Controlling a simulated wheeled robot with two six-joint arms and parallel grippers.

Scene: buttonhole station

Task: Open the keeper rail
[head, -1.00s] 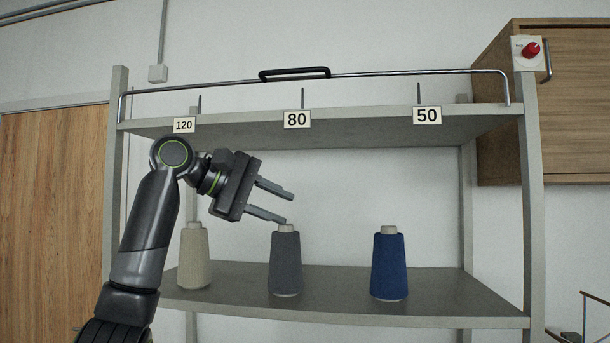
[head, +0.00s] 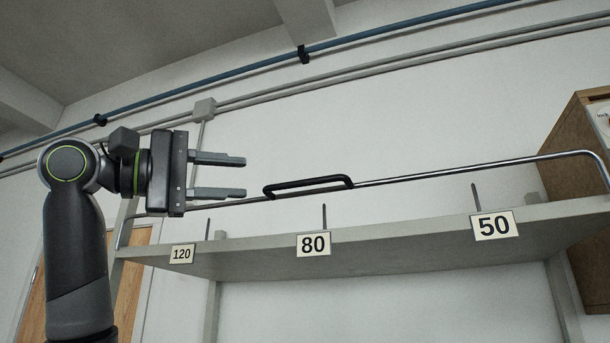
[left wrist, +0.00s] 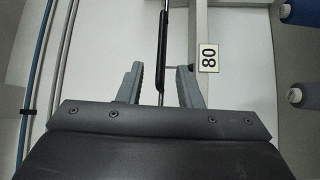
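The keeper rail (head: 440,173) is a thin metal bar along the front of the upper shelf, standing above the shelf edge. Its black handle (head: 308,185) is on the bar above the label 80. My left gripper (head: 245,177) is open and empty, just left of the handle, with its fingers pointing right toward it. In the left wrist view the rail lies between the open fingertips (left wrist: 158,70) in the picture, and the handle (left wrist: 163,45) is beyond them. I cannot tell the depth between fingers and rail. My right gripper is not in view.
The upper shelf (head: 390,249) carries labels 120 (head: 182,254), 80 (head: 313,245) and 50 (head: 495,226), with thin upright pins behind them. A wooden cabinet (head: 572,150) is at the right. Blue and grey pipes run along the wall above. The wall around the handle is clear.

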